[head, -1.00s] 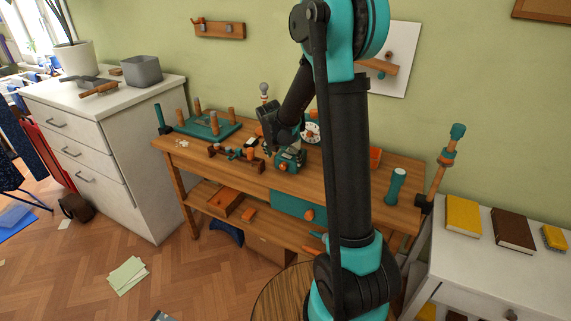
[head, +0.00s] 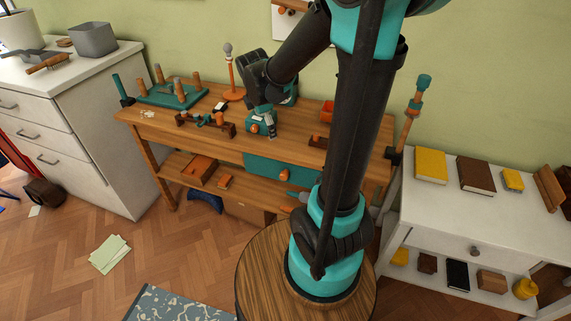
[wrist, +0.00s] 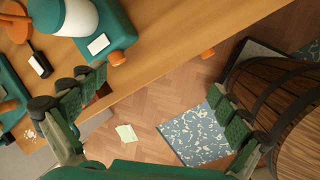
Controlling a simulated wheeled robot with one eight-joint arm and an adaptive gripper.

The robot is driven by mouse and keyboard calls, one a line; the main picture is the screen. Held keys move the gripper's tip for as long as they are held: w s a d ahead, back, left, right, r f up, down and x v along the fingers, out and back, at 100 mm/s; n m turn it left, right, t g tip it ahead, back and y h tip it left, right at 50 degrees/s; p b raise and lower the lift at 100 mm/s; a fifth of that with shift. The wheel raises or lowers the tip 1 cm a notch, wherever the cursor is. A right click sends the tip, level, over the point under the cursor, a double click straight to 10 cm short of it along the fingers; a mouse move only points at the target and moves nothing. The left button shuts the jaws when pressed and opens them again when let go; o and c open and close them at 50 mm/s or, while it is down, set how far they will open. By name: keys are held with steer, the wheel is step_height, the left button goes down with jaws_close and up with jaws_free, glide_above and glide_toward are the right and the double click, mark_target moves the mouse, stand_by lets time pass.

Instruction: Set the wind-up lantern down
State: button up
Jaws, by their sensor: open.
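The wind-up lantern (wrist: 111,30) seems to be the teal-based thing with a white dome, a white label and an orange knob at the top left of the wrist view. It stands on the wooden workbench (wrist: 160,62). In the head view the lantern (head: 254,129) shows as a small teal body with an orange knob near the bench's front edge, partly hidden by my gripper. My gripper (wrist: 158,85) is open. Its fingers are wide apart with nothing between them, beside the lantern and over the bench's front edge.
A teal peg board (head: 172,95), an orange stand (head: 233,95) and small wooden parts share the bench top. A round wooden stool (head: 252,275) is close in front. Bare bench shows right of the lantern.

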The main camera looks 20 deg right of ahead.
steer(key=s+d+f+m, duration=0.1)
steer(key=s+f+m, duration=0.2)
steer(key=s+m, duration=0.6)
steer(key=s+d+f+m+y, duration=0.1)
steer(key=s+d+f+m, duration=0.1)
steer(key=s+m, duration=0.7)
steer(key=shift+f+m+t+y, duration=0.3)
steer(key=shift+f+m, duration=0.5)
steer(key=shift+c, duration=0.5)
